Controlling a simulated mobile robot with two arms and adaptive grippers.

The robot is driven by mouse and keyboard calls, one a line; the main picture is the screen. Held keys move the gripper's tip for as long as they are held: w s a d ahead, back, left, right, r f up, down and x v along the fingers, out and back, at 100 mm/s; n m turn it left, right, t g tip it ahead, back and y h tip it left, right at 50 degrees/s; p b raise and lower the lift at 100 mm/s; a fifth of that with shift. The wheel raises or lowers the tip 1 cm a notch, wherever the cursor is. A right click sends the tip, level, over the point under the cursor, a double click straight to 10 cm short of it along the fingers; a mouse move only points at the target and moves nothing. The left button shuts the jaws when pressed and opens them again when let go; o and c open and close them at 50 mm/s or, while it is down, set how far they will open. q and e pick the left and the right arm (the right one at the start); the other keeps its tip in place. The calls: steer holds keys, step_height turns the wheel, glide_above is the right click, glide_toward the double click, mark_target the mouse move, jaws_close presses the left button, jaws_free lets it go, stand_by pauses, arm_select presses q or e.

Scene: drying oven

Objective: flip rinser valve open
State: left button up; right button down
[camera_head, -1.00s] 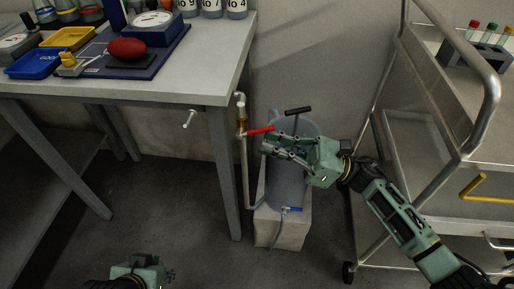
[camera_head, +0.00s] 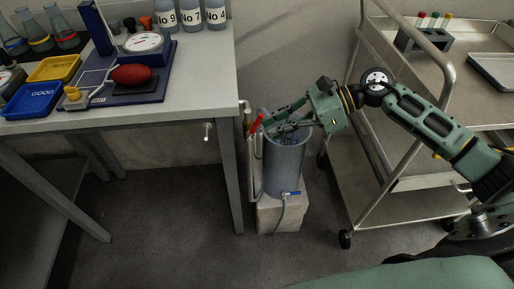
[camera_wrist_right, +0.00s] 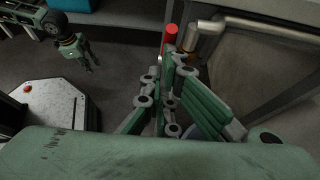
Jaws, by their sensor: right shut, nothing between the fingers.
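The red valve lever (camera_head: 257,122) is on the pipe beside the table leg and slants up to the right. In the right wrist view, the red lever (camera_wrist_right: 168,38) stands by the brass valve body (camera_wrist_right: 190,38). The grey-blue rinser cylinder (camera_head: 285,160) stands on a pale block, with a small blue-handled tap (camera_head: 291,193) low on its front. My right gripper (camera_head: 268,127) is shut and empty over the cylinder's top, its fingertips close to the lever; contact is unclear. My left gripper (camera_wrist_right: 88,66) shows small in the right wrist view; its opening cannot be made out.
A table (camera_head: 190,112) with trays, bottles and a red bulb stands at left, its leg close to the pipe. A metal cart (camera_head: 400,190) stands at right, under my right arm. The floor in front of the block is clear.

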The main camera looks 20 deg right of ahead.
arm_select(q)
steer(key=shift+s+a+f, duration=0.15)
steer(key=shift+s+f, duration=0.15)
steer(key=shift+f, duration=0.4)
steer(key=shift+s+a+f, duration=0.1)
steer(key=shift+s+f, duration=0.2)
steer(key=shift+f, duration=0.35)
arm_select(e)
steer(key=shift+w+a+r+h, duration=0.1)
steer(key=shift+a+r+h, duration=0.15)
steer(key=shift+a+r, duration=0.25)
steer(key=shift+w+a+r+h, duration=0.1)
steer(key=shift+a+r+h, duration=0.15)
steer(key=shift+r, duration=0.35)
arm_select(q)
steer(key=shift+r, duration=0.1)
arm_select(e)
step_height(320, 180, up, 10)
